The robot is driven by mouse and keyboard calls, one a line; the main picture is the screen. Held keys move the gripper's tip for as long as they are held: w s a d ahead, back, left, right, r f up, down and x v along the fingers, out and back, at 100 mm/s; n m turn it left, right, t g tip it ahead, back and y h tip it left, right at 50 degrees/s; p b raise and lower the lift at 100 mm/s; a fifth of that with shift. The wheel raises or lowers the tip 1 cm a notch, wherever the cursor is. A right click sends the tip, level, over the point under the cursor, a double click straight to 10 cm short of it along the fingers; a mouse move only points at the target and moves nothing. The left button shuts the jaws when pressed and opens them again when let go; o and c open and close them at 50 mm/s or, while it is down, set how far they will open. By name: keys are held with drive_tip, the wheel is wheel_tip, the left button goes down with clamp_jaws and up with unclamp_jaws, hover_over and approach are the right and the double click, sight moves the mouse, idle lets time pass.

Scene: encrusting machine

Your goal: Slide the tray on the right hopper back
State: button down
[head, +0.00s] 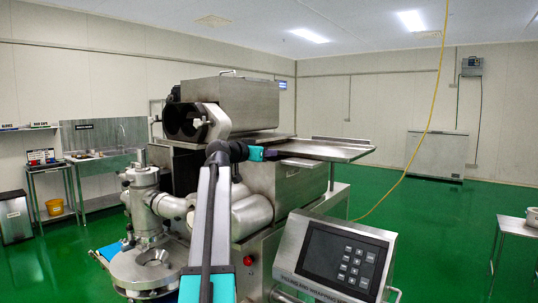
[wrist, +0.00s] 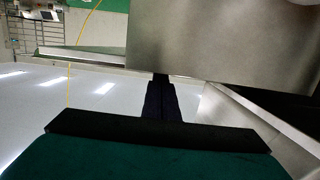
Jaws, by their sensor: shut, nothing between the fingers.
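The steel tray (head: 335,150) lies flat on top of the right hopper (head: 285,185) and juts out to the right beyond it. My gripper (head: 274,154) is at the tray's left end in the head view, shut with nothing held. In the wrist view, my gripper's black fingers (wrist: 160,82) are together and reach the edge of a broad steel surface (wrist: 225,42). I cannot tell whether they touch it. The fingertips are small and dark in the head view, and the arm hides part of the machine behind it.
A steel housing (head: 250,102) rises behind and left of my gripper. The control panel (head: 340,260) stands in front at the lower right. A yellow cable (head: 424,130) hangs from above, right of the tray. Green floor right of the machine is open.

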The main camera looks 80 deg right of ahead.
drive_tip(key=shift+d, duration=0.1)
drive_tip(key=shift+r+b+x, duration=0.2)
drive_tip(key=shift+b+x, duration=0.15)
drive_tip(key=shift+x, duration=0.8)
drive_tip(key=shift+r+b+x, duration=0.15)
drive_tip(key=shift+b+x, duration=0.15)
drive_tip(key=shift+x, duration=0.85)
drive_tip(key=shift+s+r, duration=0.1)
drive_tip(key=shift+r, duration=0.05)
drive_tip(key=shift+a+f, duration=0.25)
drive_tip(key=shift+a, duration=0.1)
drive_tip(key=b, duration=0.2)
approach(282, 152)
drive_tip(key=a, duration=0.1)
drive_tip(key=w, duration=0.1)
drive_tip(key=a, duration=0.1)
drive_tip(key=shift+w+a+f, duration=0.15)
drive_tip(key=shift+a+f, duration=0.2)
